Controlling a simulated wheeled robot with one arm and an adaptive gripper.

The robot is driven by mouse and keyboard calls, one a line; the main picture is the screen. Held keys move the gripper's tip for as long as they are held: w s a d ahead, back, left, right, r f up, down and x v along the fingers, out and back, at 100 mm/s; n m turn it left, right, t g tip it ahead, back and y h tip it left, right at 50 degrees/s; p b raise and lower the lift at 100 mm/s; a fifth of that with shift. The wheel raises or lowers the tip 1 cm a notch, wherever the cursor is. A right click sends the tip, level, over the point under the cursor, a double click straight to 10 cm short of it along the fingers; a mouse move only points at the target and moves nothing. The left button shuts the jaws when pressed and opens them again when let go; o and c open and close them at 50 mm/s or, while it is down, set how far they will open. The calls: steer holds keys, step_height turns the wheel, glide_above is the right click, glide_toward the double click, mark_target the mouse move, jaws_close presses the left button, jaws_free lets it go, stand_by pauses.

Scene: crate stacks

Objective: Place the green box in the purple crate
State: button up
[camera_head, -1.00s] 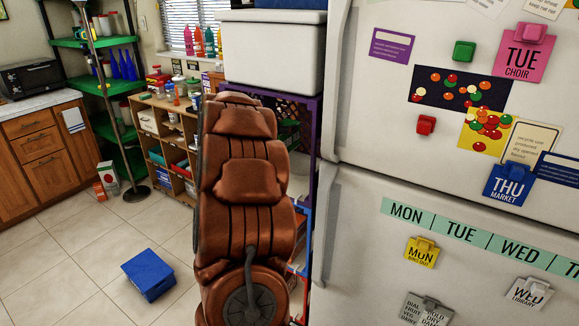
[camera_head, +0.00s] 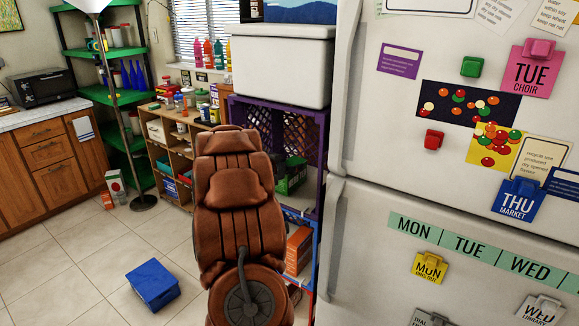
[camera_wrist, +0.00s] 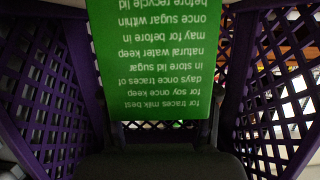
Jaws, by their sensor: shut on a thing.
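The purple crate (camera_head: 322,118) is at the centre, right of my arm and under a white lidded bin; its open side faces my arm. In the wrist view its lattice walls (camera_wrist: 272,85) rise on both sides. The green box (camera_wrist: 150,60), with white print upside down in the picture, is between those walls. It also shows partly inside the crate in the head view (camera_head: 291,183). My gripper (camera_wrist: 160,160) shows as a dark shape at the bottom of the wrist view, shut on the green box; its fingertips are hard to make out. Whether the box touches the crate floor is hidden.
A fridge door (camera_head: 400,165) with magnets stands close on the right. A blue crate (camera_head: 303,222) with an orange box (camera_head: 299,250) is below the purple one. A blue box (camera_head: 152,284) lies on the floor. A wooden shelf (camera_head: 160,150) stands at the left.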

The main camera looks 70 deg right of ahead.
steer(key=shift+f, duration=0.1)
steer(key=o, duration=1.5)
steer(key=shift+c, duration=0.2)
steer(key=b+v, duration=0.2)
steer(key=v, duration=1)
